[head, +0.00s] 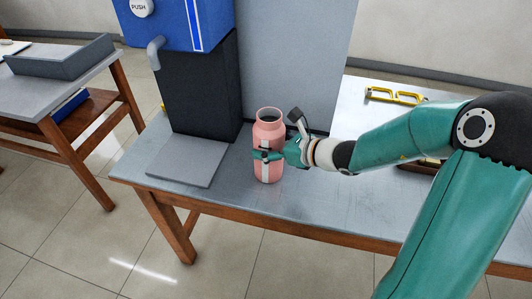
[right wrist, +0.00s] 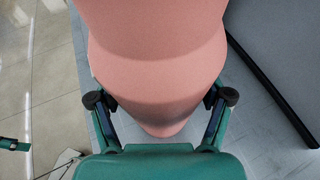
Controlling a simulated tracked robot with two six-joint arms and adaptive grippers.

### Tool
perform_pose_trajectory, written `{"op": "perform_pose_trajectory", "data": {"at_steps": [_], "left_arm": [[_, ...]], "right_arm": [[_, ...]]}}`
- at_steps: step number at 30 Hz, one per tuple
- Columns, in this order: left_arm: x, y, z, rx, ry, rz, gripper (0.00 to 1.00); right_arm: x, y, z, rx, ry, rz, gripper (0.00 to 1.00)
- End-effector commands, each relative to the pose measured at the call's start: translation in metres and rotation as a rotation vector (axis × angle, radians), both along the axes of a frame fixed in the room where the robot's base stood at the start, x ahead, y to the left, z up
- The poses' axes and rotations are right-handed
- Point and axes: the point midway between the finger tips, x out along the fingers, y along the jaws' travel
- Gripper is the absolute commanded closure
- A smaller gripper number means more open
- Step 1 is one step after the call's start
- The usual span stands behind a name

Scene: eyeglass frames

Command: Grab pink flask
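The flask's base seems to rest on the table. My left gripper is not in the head view.
A blue and black dispenser (head: 198,85) with a grey base plate (head: 187,163) stands left of the flask. A tall grey panel (head: 295,60) is behind it. Another table (head: 75,115) stands at the left.

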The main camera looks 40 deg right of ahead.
Motion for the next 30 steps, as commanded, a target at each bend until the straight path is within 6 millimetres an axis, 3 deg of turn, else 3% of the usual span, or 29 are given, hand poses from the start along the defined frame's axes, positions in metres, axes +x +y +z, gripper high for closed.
{"op": "perform_pose_trajectory", "data": {"at_steps": [1,8,20,26,30], "left_arm": [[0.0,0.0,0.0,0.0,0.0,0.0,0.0],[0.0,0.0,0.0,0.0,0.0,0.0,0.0],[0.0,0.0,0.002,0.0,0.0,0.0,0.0],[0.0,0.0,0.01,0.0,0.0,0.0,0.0],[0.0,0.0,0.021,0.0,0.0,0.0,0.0]], "right_arm": [[0.0,0.0,0.0,0.0,0.0,0.0,0.37],[0.0,0.0,0.0,0.0,0.0,0.0,0.75],[0.0,0.0,0.008,-0.001,-0.005,0.001,0.75],[0.001,0.0,0.031,-0.004,-0.008,0.001,0.75],[0.001,0.0,0.06,-0.004,-0.009,0.002,0.75]]}}
